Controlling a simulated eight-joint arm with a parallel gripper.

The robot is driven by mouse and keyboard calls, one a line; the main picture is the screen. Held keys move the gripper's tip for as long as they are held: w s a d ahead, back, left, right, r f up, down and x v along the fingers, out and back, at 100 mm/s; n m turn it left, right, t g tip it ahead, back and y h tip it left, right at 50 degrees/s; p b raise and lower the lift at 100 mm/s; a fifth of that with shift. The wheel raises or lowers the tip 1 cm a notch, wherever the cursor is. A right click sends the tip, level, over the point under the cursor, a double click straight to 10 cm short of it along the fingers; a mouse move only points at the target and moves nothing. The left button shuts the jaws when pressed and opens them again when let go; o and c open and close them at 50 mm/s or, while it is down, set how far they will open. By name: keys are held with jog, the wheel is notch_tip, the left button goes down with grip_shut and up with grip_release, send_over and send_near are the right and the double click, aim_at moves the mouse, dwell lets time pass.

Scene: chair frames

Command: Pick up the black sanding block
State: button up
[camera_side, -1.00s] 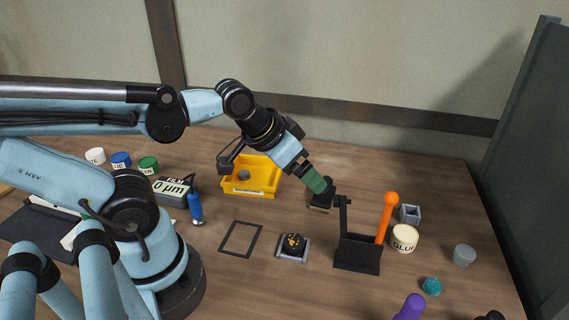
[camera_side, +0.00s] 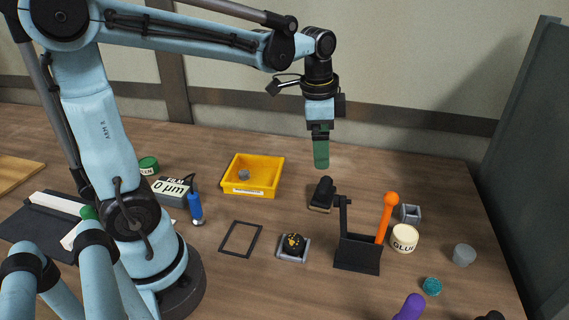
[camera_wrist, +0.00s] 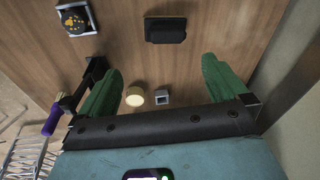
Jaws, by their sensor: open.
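The black sanding block (camera_side: 322,194) lies on the wooden table, just left of the black holder's upright post. It also shows near the top middle of the wrist view (camera_wrist: 166,29), with a thin tan edge along its top side. My gripper (camera_side: 321,166) points straight down and hangs in the air above the block. Its green fingers are wide apart in the wrist view (camera_wrist: 160,72), with nothing between them touching. The block lies ahead of the fingertips, apart from them.
A glue pot (camera_side: 404,238) and a small grey square part (camera_side: 410,213) are farther right. A yellow bin (camera_side: 268,178) is left. A small tray with a dark part (camera_side: 293,246) lies in front.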

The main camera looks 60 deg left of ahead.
aim_at(325, 182)
jog(key=w+f, duration=0.1)
jog(key=f, duration=0.3)
jog(key=w+a+f+m+g, duration=0.1)
jog(key=f, duration=0.4)
jog(key=w+f+m, duration=0.1)
jog(key=f, duration=0.3)
jog(key=shift+a+f+g, duration=0.15)
jog(key=shift+g, duration=0.15)
jog(key=c, duration=1.1)
jog(key=shift+o, duration=0.2)
notch_tip(325, 182, up, 10)
jog(key=shift+r, duration=0.1)
